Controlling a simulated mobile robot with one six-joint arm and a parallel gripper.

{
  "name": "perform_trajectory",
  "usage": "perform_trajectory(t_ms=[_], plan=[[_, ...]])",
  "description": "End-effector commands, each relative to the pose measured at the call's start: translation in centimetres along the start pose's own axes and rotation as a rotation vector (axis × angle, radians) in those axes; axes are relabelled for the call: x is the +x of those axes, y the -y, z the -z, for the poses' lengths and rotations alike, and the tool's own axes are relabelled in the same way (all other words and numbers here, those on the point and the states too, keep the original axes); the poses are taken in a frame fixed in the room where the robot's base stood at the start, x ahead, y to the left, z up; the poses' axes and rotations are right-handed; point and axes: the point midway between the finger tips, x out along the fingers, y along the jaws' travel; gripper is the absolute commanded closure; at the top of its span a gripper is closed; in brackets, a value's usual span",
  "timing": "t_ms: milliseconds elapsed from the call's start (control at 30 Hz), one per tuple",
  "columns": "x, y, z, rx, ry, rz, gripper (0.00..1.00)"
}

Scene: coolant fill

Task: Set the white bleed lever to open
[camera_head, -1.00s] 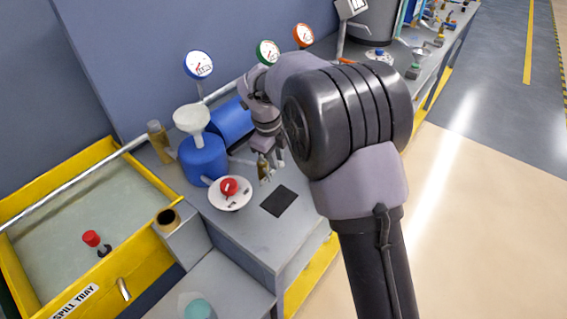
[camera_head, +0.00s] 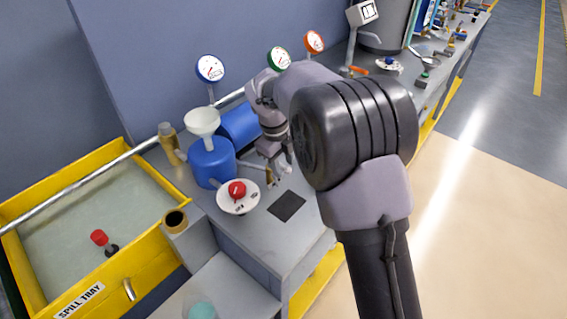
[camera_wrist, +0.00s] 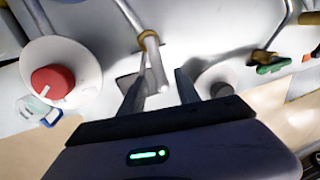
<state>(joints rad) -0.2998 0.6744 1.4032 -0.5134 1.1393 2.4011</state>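The white bleed lever (camera_wrist: 156,70) shows in the wrist view as a pale lever at the end of a pipe, beside a brass fitting (camera_wrist: 149,40). My gripper (camera_wrist: 160,80) is open, one dark finger on each side of the lever. Whether either finger touches it, I cannot tell. In the head view my gripper (camera_head: 283,168) hangs over the bench beside the small brass fitting (camera_head: 270,177). There the lever is too small and partly covered by the gripper to make out.
A red knob on a white disc (camera_wrist: 53,82) is left of the gripper; it also shows in the head view (camera_head: 237,189). A blue container with a white funnel (camera_head: 202,122) stands close behind. A green-handled valve (camera_wrist: 270,65) is to the right. A yellow spill tray (camera_head: 130,272) is at left.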

Motion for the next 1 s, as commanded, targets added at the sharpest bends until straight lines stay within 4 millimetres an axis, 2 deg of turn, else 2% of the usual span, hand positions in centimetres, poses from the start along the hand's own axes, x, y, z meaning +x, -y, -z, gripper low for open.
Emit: perform_trajectory(t_ms=[167, 267, 367, 600, 700, 833, 1000], plan=[[0.0, 0.0, 0.0, 0.0, 0.0, 0.0, 0.61], [-0.6, 0.1, 0.0, 0.0, 0.0, 0.001, 0.61], [-2.9, 0.1, 0.0, 0.0, 0.002, 0.001, 0.61], [-11.3, 0.2, -0.1, -0.001, 0.003, 0.002, 0.61], [-14.1, 0.1, 0.0, 0.0, 0.002, 0.001, 0.61], [-16.5, 0.1, -0.1, -0.002, 0.002, 0.001, 0.61], [-17.4, 0.0, 0.0, -0.001, 0.0, 0.0, 0.61]])
